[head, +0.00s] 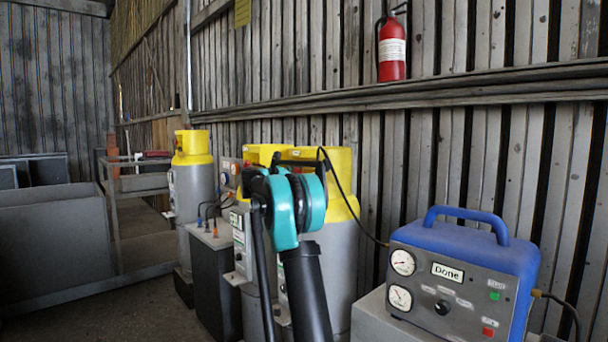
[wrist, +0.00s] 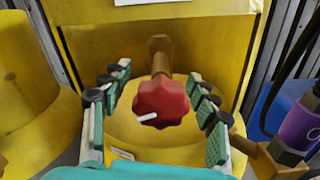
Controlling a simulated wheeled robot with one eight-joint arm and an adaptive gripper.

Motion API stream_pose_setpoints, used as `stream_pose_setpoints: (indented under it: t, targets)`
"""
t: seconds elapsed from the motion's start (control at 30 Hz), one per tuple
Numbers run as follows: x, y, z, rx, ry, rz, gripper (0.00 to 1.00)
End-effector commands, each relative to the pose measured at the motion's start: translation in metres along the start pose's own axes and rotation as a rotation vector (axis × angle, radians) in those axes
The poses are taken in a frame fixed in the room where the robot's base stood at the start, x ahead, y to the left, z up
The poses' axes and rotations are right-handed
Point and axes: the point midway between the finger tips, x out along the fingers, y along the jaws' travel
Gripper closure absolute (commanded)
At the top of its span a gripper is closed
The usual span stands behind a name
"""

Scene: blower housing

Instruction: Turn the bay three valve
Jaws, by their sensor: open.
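A red lobed valve knob (wrist: 161,102) with a white pointer mark sits at the middle of the wrist view. It is on a brass stem (wrist: 160,56) in front of a yellow cylinder collar (wrist: 90,40). My gripper (wrist: 161,118) is open, with one green-padded finger on each side of the knob and a gap to both. In the head view my teal and black arm (head: 285,205) stands in front of the yellow-topped cylinders (head: 342,175) and hides the knob. No bay number can be read.
A blue machine (head: 460,265) with gauges and a "Done" label stands at the right. Another yellow-topped cylinder (head: 193,180) stands at the left. In the wrist view, a brass fitting (wrist: 275,160) and a purple part (wrist: 301,125) lie close to the right finger.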

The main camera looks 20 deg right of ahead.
Motion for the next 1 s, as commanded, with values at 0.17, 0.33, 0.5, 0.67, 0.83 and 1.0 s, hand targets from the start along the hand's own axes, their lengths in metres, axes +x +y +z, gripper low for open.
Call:
stream_pose_setpoints:
  t: [0.17,0.33,0.5,0.67,0.83,1.0]
  targets:
    - [0.0050,0.0001,0.0001,0.000,0.000,0.000,0.40]
    - [0.0049,0.0000,0.0001,0.000,0.000,0.001,0.40]
    - [0.0047,0.0000,0.0001,0.000,0.000,0.000,0.59]
    - [0.0047,0.0000,0.0001,0.000,0.000,0.000,0.79]
    - [0.0046,-0.0001,0.0000,0.000,0.000,0.000,0.95]
    - [0.0046,-0.0001,0.0000,0.001,0.000,0.000,0.95]
